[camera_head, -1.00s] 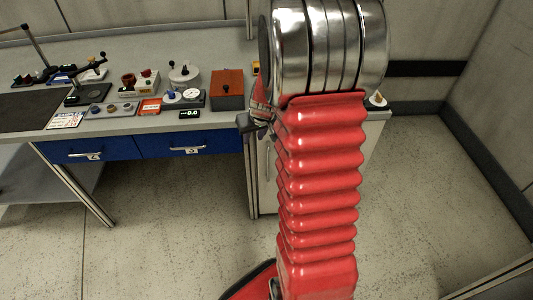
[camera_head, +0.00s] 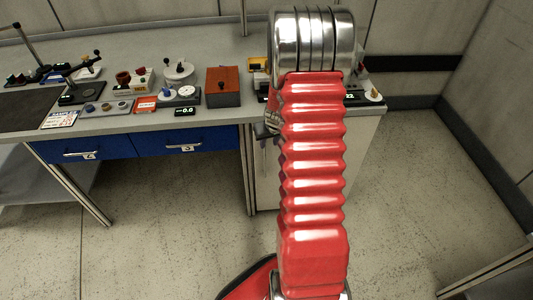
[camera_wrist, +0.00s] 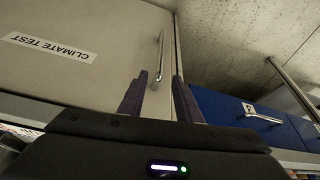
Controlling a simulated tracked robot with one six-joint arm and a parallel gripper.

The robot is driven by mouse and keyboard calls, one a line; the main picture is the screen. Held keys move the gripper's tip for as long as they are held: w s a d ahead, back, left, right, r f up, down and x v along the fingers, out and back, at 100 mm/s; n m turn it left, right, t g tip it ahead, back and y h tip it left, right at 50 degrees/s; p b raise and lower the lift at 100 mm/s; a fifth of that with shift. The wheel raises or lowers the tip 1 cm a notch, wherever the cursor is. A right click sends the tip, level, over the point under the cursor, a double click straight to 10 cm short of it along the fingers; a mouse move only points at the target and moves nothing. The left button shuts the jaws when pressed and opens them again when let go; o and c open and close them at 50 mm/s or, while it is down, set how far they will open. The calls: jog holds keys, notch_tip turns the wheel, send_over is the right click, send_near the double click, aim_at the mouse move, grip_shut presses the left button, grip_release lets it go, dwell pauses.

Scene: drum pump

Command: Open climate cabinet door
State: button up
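The climate cabinet door (camera_wrist: 90,45) is a pale panel with a "CLIMATE TEST" label (camera_wrist: 50,48), upside down in the wrist view. It looks shut. Its upright metal bar handle (camera_wrist: 161,55) is near the door's edge. My gripper (camera_wrist: 160,74) is open, with its two dark fingers apart. The lower end of the handle shows between the fingertips; I cannot tell whether they touch it. In the head view the cabinet (camera_head: 362,150) stands under the bench's right end, its door partly hidden by my red arm.
Blue drawers (camera_head: 188,142) with metal handles lie left of the cabinet, and a drawer also shows in the wrist view (camera_wrist: 235,112). A bench post (camera_head: 247,170) stands beside the door. Several devices and an orange-brown box (camera_head: 223,87) stand on the bench. The floor in front is clear.

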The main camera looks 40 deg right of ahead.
aim_at(266, 153)
jog(key=shift+x, duration=6.6)
jog(key=shift+c, duration=0.5)
grip_shut()
jog(key=shift+d, duration=0.25)
jog(key=shift+s+a, duration=0.1)
jog(key=shift+s, duration=0.05)
